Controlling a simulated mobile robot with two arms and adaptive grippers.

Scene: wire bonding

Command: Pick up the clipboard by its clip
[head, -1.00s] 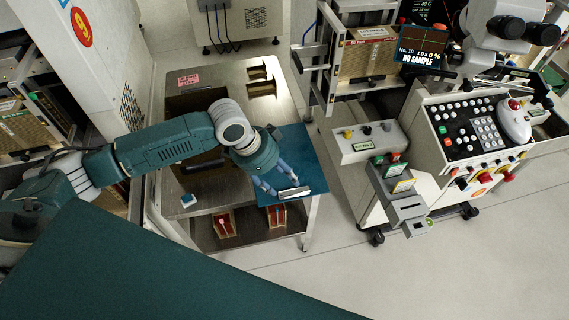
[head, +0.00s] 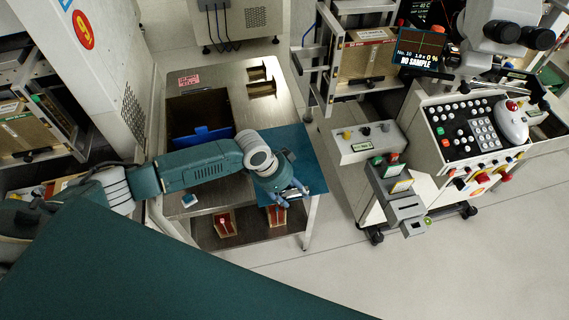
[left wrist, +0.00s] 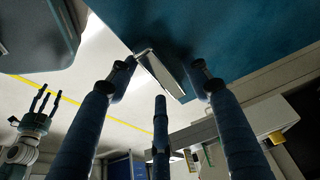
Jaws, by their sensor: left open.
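The clipboard is a blue board (head: 309,155) lying at the right front corner of the metal table in the head view. In the left wrist view its blue face (left wrist: 245,35) fills the upper right. Its silver clip (left wrist: 167,76) stands out between my left gripper's fingers, with a gap to them. My left gripper (head: 288,194) is open, over the clip at the board's front edge. In the head view the hand mostly hides the clip. My right gripper (left wrist: 42,104) shows at the left of the left wrist view, fingers apart and empty.
The metal table (head: 235,85) has a dark recess with a blue piece (head: 203,135) in it. Red-handled items in wooden boxes (head: 226,222) sit on the shelf below. The bonding machine (head: 445,150) stands to the right.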

